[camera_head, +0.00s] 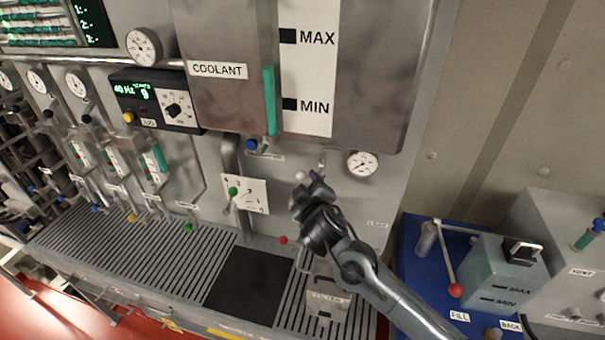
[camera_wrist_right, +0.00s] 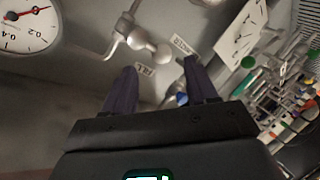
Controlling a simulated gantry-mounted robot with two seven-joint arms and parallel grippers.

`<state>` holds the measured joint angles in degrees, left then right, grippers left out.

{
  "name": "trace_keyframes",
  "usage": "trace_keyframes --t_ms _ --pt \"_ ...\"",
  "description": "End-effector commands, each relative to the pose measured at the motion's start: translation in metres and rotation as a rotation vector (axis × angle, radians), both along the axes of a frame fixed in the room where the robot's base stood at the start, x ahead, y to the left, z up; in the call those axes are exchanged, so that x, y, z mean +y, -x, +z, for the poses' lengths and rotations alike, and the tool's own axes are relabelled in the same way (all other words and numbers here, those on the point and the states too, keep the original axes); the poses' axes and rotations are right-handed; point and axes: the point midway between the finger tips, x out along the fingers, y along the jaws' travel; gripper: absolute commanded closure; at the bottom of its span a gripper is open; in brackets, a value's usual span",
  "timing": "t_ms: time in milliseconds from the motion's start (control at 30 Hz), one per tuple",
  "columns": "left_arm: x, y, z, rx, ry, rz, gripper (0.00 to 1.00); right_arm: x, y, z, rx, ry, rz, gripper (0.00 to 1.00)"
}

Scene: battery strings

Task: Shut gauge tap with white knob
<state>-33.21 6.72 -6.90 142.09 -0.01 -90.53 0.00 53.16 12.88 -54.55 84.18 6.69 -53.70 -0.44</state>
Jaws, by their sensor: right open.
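The white knob (camera_head: 301,175) of the gauge tap shows just beyond my right gripper's fingers in the head view. In the right wrist view the white knob (camera_wrist_right: 161,49) sits at the end of a pale bent tap lever (camera_wrist_right: 124,30). The round gauge (camera_head: 362,163) is to the right of the tap; it also shows in the right wrist view (camera_wrist_right: 28,24), top left. My right gripper (camera_head: 309,186) is open, its fingertips (camera_wrist_right: 160,72) close to the knob, with the knob ahead of the gap. Contact cannot be told. My left gripper is out of view.
The coolant tank (camera_head: 222,38) hangs above. A blue knob (camera_head: 252,144) and a green knob (camera_head: 233,191) are left of the gripper. A red knob (camera_head: 283,240) is below it. A slotted drain shelf (camera_head: 150,262) runs beneath. A blue tray (camera_head: 411,252) stands at the right.

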Motion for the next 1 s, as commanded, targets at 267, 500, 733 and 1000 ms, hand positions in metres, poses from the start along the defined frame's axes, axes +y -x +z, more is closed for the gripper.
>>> trace_keyframes --t_ms 267,500,733,1000 --pt "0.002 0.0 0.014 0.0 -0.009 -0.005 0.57 0.007 -0.038 -0.009 0.001 0.001 -0.001 0.43" --pt "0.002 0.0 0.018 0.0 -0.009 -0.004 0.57 0.011 -0.058 -0.016 0.001 0.001 0.001 0.43" --pt "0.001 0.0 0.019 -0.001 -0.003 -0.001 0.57 0.012 -0.065 -0.02 0.001 0.0 0.001 0.43" --pt "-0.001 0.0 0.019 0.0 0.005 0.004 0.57 0.012 -0.066 -0.02 0.001 0.0 0.001 0.43"
